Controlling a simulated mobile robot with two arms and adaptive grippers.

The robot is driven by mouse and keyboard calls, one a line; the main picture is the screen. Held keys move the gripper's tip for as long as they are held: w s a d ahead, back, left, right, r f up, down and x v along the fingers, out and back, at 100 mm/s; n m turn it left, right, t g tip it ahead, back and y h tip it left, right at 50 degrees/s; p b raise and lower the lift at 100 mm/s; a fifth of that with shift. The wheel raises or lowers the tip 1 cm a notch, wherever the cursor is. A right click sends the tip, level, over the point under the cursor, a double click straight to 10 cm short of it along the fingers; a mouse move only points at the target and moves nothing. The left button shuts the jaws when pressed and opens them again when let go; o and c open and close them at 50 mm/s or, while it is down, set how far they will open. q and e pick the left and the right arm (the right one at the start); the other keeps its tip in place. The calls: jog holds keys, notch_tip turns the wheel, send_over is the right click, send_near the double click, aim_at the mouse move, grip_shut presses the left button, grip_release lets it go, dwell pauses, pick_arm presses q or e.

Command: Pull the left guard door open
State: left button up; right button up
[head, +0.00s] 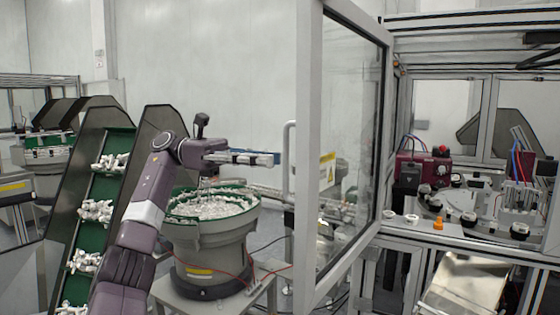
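The left guard door (308,180) is a tall grey-framed clear panel in the middle of the head view. It stands swung out from the machine frame, its near edge towards me and its far edge by the frame post. My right gripper is out of view.
A bowl feeder (212,240) with white parts stands below my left gripper. A green inclined conveyor (101,175) is at the left. Right of the door, the opening shows the machine's work deck (470,238) with fixtures and an orange piece (438,224).

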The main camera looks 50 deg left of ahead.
pick_arm(q)
jog(key=shift+v, duration=1.15)
